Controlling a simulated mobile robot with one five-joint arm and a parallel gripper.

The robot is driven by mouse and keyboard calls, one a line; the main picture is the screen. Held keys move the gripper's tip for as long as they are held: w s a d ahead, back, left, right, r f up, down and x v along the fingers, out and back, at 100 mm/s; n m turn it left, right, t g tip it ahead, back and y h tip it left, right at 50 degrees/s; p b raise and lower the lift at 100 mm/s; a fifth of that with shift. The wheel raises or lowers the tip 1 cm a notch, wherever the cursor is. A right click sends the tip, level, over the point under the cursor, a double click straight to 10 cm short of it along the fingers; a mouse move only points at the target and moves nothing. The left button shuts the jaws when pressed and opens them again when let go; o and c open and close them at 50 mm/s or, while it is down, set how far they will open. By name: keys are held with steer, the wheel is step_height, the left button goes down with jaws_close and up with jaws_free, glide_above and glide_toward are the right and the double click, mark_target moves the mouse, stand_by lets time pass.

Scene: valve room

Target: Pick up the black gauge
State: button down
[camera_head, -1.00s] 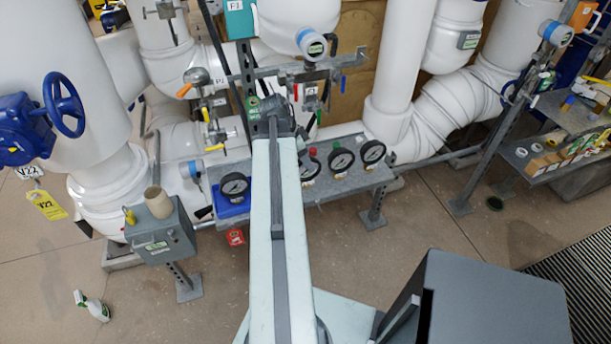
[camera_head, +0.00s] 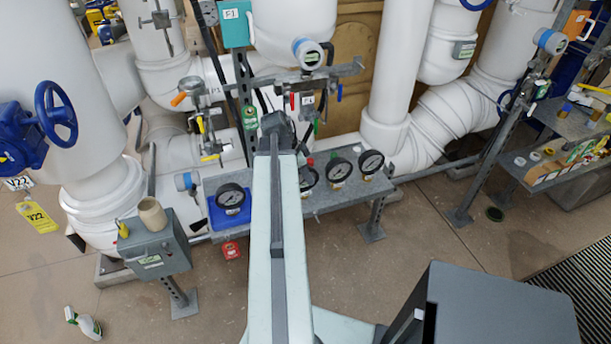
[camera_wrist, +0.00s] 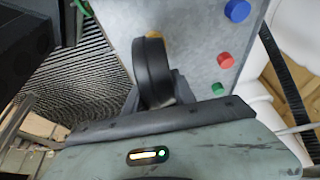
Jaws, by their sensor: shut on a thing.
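In the wrist view a black gauge (camera_wrist: 152,72) stands edge-on between the jaws of my gripper (camera_wrist: 162,98), which is shut on it. Its dial face is turned out of sight. In the head view my arm hides the gripper. Beside the arm, a black-rimmed gauge (camera_head: 309,178) is partly covered; I cannot tell whether it is the held one. Two more black gauges, one in the middle (camera_head: 340,168) and one at the right (camera_head: 371,162), stand on the grey bench (camera_head: 325,199). Another gauge (camera_head: 230,196) sits on a blue tray (camera_head: 228,216) left of the arm.
Blue (camera_wrist: 237,10), red (camera_wrist: 225,60) and green (camera_wrist: 218,88) round pieces lie on the grey surface beside the gauge. A grey box on a post (camera_head: 158,248) stands left of the bench. White pipes (camera_head: 393,90) rise behind it. Open floor (camera_head: 400,235) lies in front.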

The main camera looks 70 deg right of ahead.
step_height(320, 180, up, 28)
steer(key=p, duration=2.7)
steer(key=shift+p, duration=0.35)
steer(key=shift+f, duration=0.1)
steer(key=c, duration=1.6)
jaws_free()
steer(key=c, duration=0.5)
steer(key=shift+c, duration=0.2)
